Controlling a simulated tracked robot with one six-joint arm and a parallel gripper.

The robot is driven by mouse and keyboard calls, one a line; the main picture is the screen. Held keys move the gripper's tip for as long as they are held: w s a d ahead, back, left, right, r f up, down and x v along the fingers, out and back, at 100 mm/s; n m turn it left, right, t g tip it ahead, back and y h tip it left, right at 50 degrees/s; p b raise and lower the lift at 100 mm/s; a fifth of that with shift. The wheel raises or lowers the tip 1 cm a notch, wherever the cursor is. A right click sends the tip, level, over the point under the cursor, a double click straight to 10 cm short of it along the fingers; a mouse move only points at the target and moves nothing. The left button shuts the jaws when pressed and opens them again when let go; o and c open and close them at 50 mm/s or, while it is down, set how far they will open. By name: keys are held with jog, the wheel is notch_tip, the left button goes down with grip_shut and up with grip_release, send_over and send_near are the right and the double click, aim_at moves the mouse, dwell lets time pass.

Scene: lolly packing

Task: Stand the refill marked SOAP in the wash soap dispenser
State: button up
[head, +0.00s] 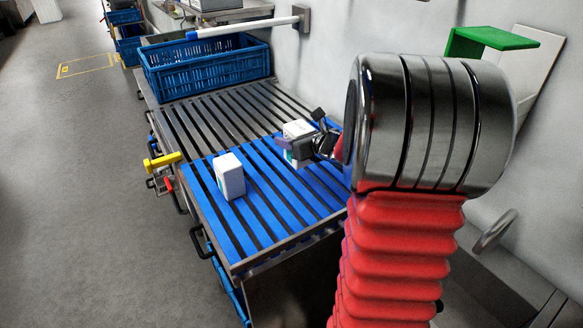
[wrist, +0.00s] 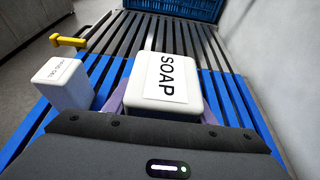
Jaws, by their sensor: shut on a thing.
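The refill marked SOAP (wrist: 174,78) is a white block with rounded edges and a black-lettered label on its top face. My gripper (wrist: 162,106) is shut on it, with a purple finger at each side. In the head view the refill (head: 297,129) is upright over the blue slats, partly hidden by my gripper (head: 312,143). I cannot tell whether it touches the slats. A second white refill (head: 229,176) stands on the blue slats to the left; its label in the wrist view (wrist: 62,80) is too small to read surely. I cannot identify the wash soap dispenser.
The slatted table (head: 199,122) is bare grey metal behind the blue part. A blue crate (head: 207,71) stands at its far end, below a white bar (head: 246,27). A yellow handle (head: 162,160) juts from the left edge. A green panel (head: 489,39) is by the right wall.

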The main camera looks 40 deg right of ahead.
jog(key=shift+f, duration=2.5)
jog(key=shift+f, duration=0.1)
jog(key=shift+f, duration=1.75)
jog(key=shift+f, duration=0.1)
jog(key=o, duration=1.5)
jog(key=shift+s, duration=0.1)
